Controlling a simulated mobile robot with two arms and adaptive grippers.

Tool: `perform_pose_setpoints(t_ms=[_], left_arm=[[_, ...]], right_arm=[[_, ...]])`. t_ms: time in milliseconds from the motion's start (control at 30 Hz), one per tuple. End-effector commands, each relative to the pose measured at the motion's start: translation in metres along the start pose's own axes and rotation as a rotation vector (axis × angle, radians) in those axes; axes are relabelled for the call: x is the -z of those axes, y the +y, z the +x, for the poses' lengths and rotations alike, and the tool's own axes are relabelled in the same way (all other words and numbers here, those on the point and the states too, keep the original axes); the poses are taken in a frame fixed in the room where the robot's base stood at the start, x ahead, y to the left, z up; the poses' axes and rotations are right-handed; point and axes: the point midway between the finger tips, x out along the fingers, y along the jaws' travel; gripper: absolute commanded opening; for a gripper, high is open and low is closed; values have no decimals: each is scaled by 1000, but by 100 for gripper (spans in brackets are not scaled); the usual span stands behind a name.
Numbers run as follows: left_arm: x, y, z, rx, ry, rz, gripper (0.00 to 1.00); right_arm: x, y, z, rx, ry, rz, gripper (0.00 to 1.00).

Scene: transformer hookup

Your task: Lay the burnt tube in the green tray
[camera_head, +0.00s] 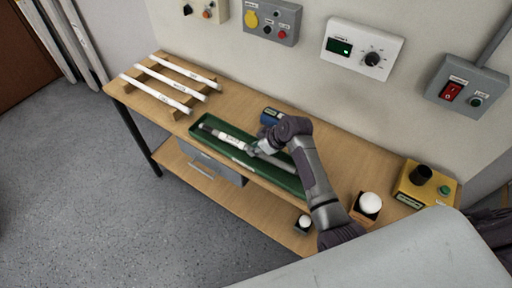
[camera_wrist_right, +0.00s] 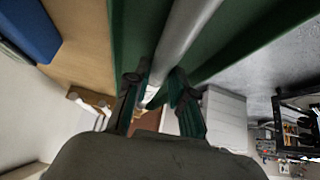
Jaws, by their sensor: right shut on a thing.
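The burnt tube (camera_head: 233,139) is white with a dark left end and a greyer stretch on the right. It lies lengthwise over the long green tray (camera_head: 205,117), within its outline in the head view. I cannot tell whether it touches the tray floor. My right gripper (camera_head: 257,150) is shut around the tube near its middle, coming from the right, and my arm hides part of the tube and tray. In the right wrist view, the tube (camera_wrist_right: 186,35) runs up between the fingers of the gripper (camera_wrist_right: 157,88), with green tray walls (camera_wrist_right: 235,30) on both sides. My left gripper is not in view.
A wooden rack (camera_head: 155,73) with 3 white tubes stands at the left of the bench (camera_head: 240,92). A blue object (camera_head: 270,116) sits behind the tray. White-domed boxes (camera_head: 369,203) and a yellow button box (camera_head: 425,185) are at the right. Control boxes hang on the wall.

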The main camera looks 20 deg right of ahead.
Motion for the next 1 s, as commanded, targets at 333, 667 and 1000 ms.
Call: perform_pose_setpoints(t_ms=[333,667,1000], left_arm=[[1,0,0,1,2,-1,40],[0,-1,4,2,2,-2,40],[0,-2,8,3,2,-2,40]], right_arm=[[0,0,0,-1,1,0,0],[-3,0,4,-1,1,0,0],[-7,0,10,-2,1,0,0]])
